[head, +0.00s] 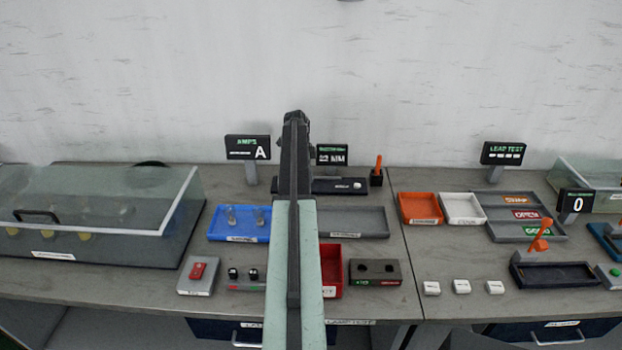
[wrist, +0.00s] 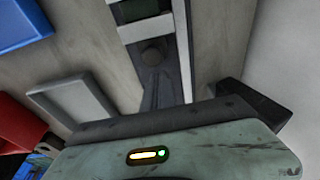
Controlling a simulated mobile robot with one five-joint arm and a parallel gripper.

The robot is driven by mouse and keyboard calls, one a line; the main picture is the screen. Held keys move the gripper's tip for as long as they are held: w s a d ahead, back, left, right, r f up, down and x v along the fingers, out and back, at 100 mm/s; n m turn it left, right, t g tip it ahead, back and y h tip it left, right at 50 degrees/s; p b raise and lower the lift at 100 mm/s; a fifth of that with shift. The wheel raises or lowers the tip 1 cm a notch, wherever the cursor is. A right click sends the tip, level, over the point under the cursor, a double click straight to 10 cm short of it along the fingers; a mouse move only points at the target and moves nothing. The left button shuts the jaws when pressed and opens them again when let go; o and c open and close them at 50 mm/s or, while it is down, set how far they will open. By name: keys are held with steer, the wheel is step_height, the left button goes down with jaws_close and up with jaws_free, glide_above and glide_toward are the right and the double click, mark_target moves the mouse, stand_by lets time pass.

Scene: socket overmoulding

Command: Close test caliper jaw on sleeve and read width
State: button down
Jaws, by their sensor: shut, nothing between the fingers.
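The caliper unit (head: 340,186) is a low black bar with a light knob at the back of the bench, partly hidden behind my arm. Its small display (head: 333,154) stands just behind it and appears to read 22 MM. I cannot make out a sleeve or the caliper jaw. My gripper (head: 295,118) is shut and empty. In the head view its tip shows left of the display, with the arm rising from the bottom.
An orange lever (head: 378,168) stands right of the caliper unit. A blue tray (head: 240,224) with clear parts and a grey tray (head: 358,222) lie in front. The AMPS display (head: 248,147) is left. A red bin (head: 332,264) sits beside my arm. A clear-covered case (head: 90,210) fills the left.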

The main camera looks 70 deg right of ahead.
step_height(320, 180, up, 6)
steer(key=p, duration=0.5)
